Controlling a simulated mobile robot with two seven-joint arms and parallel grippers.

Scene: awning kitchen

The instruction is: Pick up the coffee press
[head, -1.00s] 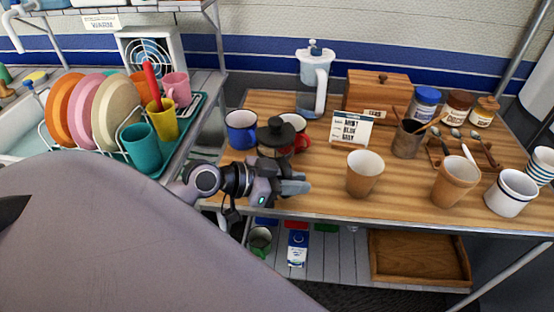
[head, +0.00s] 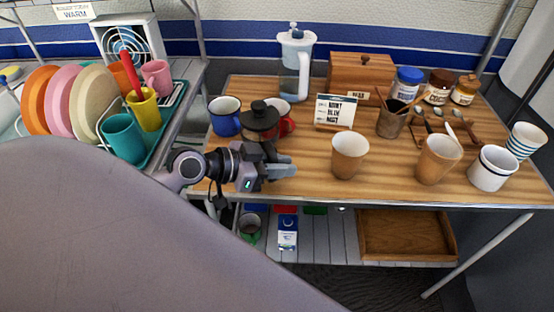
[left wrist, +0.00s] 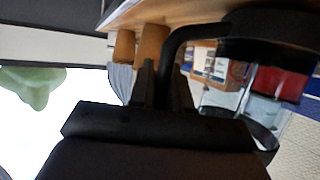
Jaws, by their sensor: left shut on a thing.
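The coffee press (head: 261,124), with a black lid and knob over a glass body, is at the front left of the wooden table. Its lower part is hidden behind my left gripper (head: 280,168). In the left wrist view, the fingers of my left gripper (left wrist: 162,88) are shut on its black curved handle (left wrist: 178,45), and the clear glass body (left wrist: 258,100) shows to the right. I cannot tell whether its base touches the table. My right gripper is not in view.
A blue mug (head: 225,116) and a red mug (head: 286,122) stand close around the press. A tall clear pitcher (head: 297,62) stands behind. A sign (head: 335,111), tan cups (head: 349,156) and white mugs fill the right. A dish rack (head: 160,140) is at left.

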